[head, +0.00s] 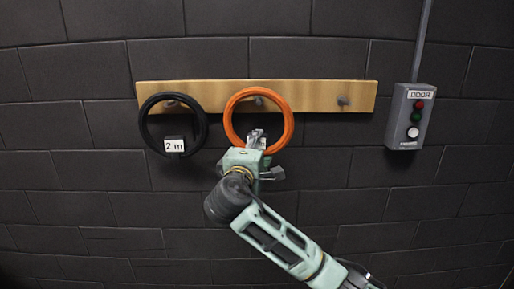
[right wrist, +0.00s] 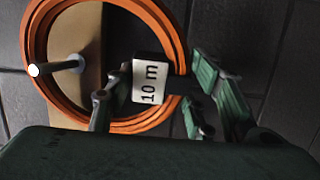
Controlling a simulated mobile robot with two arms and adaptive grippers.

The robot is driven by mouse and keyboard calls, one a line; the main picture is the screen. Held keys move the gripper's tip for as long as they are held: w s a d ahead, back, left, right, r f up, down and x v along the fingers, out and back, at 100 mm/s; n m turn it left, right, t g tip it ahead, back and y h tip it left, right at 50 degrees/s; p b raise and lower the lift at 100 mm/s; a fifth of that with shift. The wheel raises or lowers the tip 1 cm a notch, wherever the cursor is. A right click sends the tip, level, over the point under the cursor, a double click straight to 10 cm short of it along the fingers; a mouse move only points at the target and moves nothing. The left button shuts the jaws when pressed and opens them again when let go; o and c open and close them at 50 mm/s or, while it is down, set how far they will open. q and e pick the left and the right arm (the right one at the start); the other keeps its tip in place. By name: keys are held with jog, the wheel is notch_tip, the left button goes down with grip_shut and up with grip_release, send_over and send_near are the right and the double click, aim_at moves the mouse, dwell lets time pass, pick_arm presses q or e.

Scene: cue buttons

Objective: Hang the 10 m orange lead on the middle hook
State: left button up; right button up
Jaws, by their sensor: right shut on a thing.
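The orange lead (head: 232,110), a round coil, is upright in front of the wooden hook board (head: 320,96). The middle hook (head: 258,100) shows inside the coil near its top. In the right wrist view the coil (right wrist: 176,30) surrounds the hook (right wrist: 60,67), whose pale tip overlaps the coil's band. I cannot tell whether the coil rests on the hook. My right gripper (head: 257,139) is shut at the coil's bottom, on the dark block with the "10 m" label (right wrist: 150,82). My left gripper is not in view.
A black coil (head: 145,124) labelled "2 m" (head: 174,145) hangs at the left hook (head: 172,103), close beside the orange one. The right hook (head: 343,101) is bare. A grey door button box (head: 409,117) is on the dark brick wall at the right.

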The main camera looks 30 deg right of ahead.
jog(key=shift+d+f, duration=0.1)
jog(key=shift+f, duration=0.05)
jog(key=o, duration=1.8)
jog(key=shift+w+d+f, duration=0.15)
jog(key=shift+w, duration=0.15)
jog(key=shift+s, duration=0.15)
jog(key=v, duration=1.2)
jog(key=shift+s+r, duration=0.1)
jog(key=shift+r, duration=0.15)
